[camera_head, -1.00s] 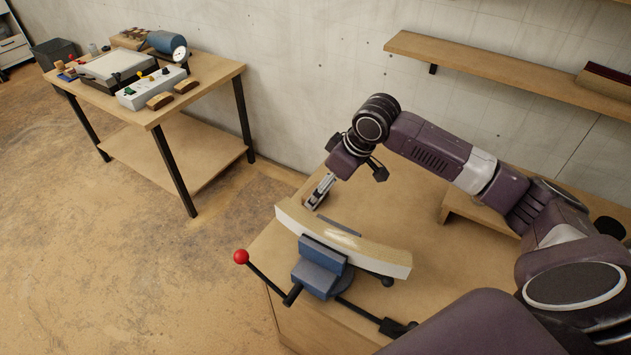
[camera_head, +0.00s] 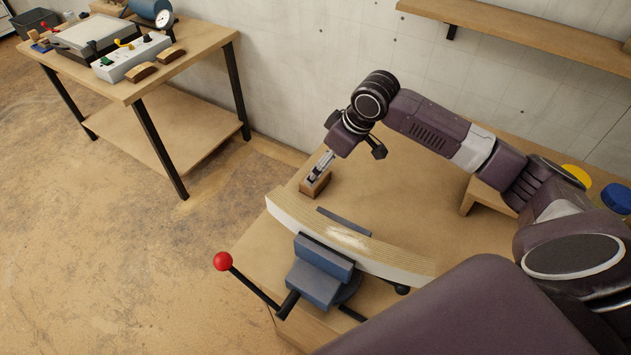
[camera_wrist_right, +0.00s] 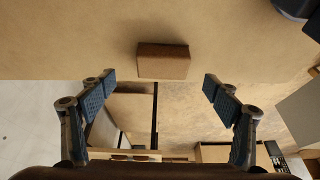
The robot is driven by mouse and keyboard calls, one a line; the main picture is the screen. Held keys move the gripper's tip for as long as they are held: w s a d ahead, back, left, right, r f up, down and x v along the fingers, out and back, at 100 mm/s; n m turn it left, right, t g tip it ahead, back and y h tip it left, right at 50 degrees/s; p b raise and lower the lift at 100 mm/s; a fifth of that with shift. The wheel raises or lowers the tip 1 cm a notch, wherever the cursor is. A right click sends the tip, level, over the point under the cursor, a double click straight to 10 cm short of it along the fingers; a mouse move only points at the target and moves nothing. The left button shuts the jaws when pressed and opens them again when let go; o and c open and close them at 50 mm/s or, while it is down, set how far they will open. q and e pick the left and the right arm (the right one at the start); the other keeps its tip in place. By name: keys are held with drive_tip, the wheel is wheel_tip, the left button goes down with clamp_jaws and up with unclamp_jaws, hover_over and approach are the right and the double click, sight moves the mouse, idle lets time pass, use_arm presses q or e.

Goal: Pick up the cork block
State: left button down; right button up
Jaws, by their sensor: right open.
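The cork block (camera_head: 316,188) is a small brown block on the wooden bench, near its far left corner and behind the curved lamination. In the right wrist view the cork block (camera_wrist_right: 163,61) lies flat and sits ahead of the fingers, roughly midway between them. My right gripper (camera_head: 321,167) is directly over the block in the head view and partly covers it. In the wrist view the right gripper (camera_wrist_right: 160,81) is open, with its two fingertips wide apart and nothing between them. My left gripper is not in view.
The pale curved lamination (camera_head: 345,240) is clamped in a blue vise (camera_head: 318,270) with a red-knobbed handle (camera_head: 223,261) at the front. A wooden riser (camera_head: 485,195) and jars with yellow (camera_head: 576,175) and blue (camera_head: 616,198) lids stand at right. A side table (camera_head: 140,85) holds tools.

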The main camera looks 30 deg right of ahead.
drive_tip(key=x, duration=0.3)
drive_tip(key=p+x, duration=0.1)
drive_tip(key=x, duration=0.2)
drive_tip(key=shift+w+a+f, duration=0.15)
drive_tip(key=shift+a+f, duration=0.15)
drive_tip(key=c, duration=1.2)
drive_tip(key=shift+c, duration=0.2)
drive_tip(key=shift+r, duration=0.15)
wheel_tip(320, 180, up, 20)
drive_tip(key=b, duration=0.1)
